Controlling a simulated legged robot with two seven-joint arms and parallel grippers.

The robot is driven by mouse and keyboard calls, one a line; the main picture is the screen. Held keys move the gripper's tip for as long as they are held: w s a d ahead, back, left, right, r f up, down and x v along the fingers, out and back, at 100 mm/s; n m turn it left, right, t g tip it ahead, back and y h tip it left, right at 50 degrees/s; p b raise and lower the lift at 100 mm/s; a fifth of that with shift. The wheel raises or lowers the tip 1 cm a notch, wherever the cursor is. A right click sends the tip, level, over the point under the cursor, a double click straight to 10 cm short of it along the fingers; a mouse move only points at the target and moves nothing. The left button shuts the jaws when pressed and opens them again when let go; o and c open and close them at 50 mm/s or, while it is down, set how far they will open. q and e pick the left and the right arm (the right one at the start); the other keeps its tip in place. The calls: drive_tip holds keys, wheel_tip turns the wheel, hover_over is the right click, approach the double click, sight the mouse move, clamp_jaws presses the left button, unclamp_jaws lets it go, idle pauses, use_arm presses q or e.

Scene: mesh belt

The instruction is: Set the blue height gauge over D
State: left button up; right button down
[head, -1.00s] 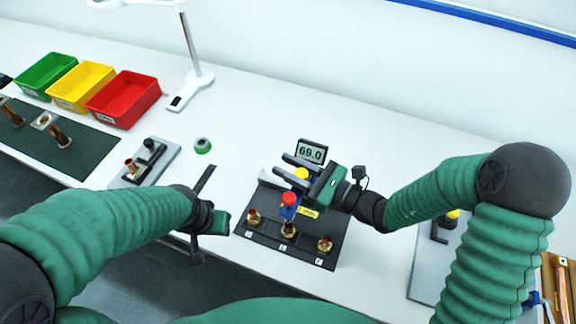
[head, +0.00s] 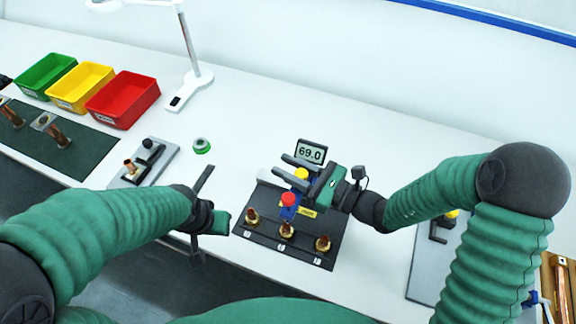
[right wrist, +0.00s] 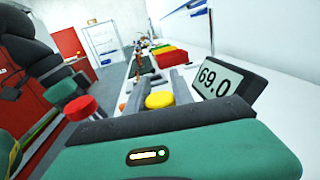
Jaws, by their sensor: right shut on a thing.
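The blue height gauge (head: 289,213) is a small blue body under a red knob, standing over the black board just behind the middle brass part. A yellow knob (head: 301,173), with a little blue under it, shows behind the red one. My right gripper (head: 290,169) is shut around the piece below the yellow knob, which also shows between the fingers in the right wrist view (right wrist: 160,100). The fingers hide how the two knobs join. Several brass parts (head: 286,231) stand along the board's front; their labels are too small to read. My left gripper (head: 205,215) hangs at the bench edge, its jaws unclear.
A display reading 69.0 (head: 311,152) stands close behind my right gripper. A grey fixture (head: 143,163) and a green ring (head: 201,146) lie to the left. Green, yellow and red bins (head: 124,99) and a lamp stand further back. The bench behind the display is clear.

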idle(0.5)
use_arm(q)
drive_tip(key=shift+f+b, duration=0.6)
drive_tip(key=shift+d, duration=0.1)
use_arm(e)
drive_tip(key=s+x, duration=0.1)
drive_tip(key=x, duration=0.9)
drive_tip(key=shift+s+a, duration=0.2)
drive_tip(key=shift+a, duration=0.3)
drive_tip(key=c, duration=1.4)
unclamp_jaws()
drive_tip(key=shift+o, duration=0.2)
use_arm(q)
drive_tip(key=shift+f+b, duration=0.65)
use_arm(e)
drive_tip(key=v, duration=1.6)
drive_tip(key=shift+d, duration=0.4)
drive_tip(key=shift+s+f, duration=0.1)
drive_tip(key=shift+s, duration=0.05)
